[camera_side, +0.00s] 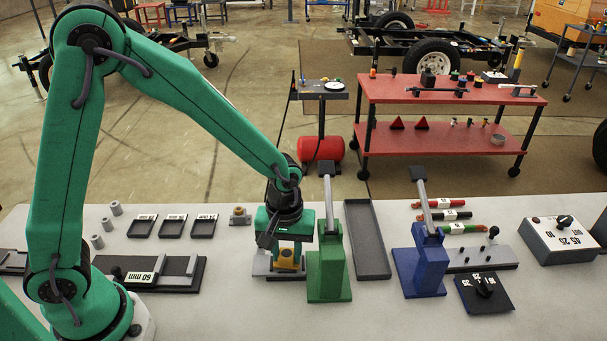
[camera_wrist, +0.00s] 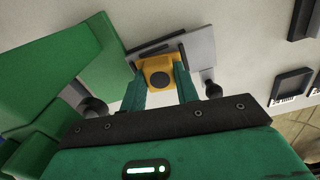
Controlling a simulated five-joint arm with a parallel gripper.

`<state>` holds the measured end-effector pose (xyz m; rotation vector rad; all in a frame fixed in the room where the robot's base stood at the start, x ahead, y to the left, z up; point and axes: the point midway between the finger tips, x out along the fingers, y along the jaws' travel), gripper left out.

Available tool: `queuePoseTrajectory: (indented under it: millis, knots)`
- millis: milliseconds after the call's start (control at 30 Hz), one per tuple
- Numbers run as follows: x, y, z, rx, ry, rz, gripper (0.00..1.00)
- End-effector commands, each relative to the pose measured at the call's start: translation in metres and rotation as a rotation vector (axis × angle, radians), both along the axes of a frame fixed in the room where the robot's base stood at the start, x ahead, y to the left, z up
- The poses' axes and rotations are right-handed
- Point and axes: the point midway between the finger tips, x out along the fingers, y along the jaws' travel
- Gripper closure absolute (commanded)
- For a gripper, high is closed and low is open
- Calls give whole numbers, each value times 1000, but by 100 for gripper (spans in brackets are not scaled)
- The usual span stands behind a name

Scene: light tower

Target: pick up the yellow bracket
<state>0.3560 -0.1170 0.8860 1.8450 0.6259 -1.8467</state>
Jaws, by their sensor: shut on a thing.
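The yellow bracket (camera_side: 287,260) is between the fingers of my gripper (camera_side: 288,254), low over a grey fixture (camera_side: 262,266) on the white bench. In the wrist view the yellow bracket (camera_wrist: 160,74) has a dark round centre and sits between the green fingertips of my gripper (camera_wrist: 160,84). My gripper is shut on it. The grey fixture (camera_wrist: 202,48) shows behind and beside the bracket. I cannot tell whether the bracket still touches the fixture.
A green lever stand (camera_side: 328,265) is close on the right of my gripper. Beyond it are a long dark tray (camera_side: 367,240) and a blue lever stand (camera_side: 418,262). Several small black trays (camera_side: 172,226) lie to the left. A grey block on a dark base (camera_side: 150,272) is nearer left.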

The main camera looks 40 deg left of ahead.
Motion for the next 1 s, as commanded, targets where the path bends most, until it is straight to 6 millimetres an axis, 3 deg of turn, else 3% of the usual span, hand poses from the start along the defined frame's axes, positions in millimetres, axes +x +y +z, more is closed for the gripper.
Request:
queuePoseTrajectory:
  millis: [300, 700, 1000]
  knots:
    - [1, -1, 38, -2, -7, 0, 100]
    - [-55, -49, 79, -3, -5, -5, 100]
    - [-81, -71, 99, -1, -2, -3, 100]
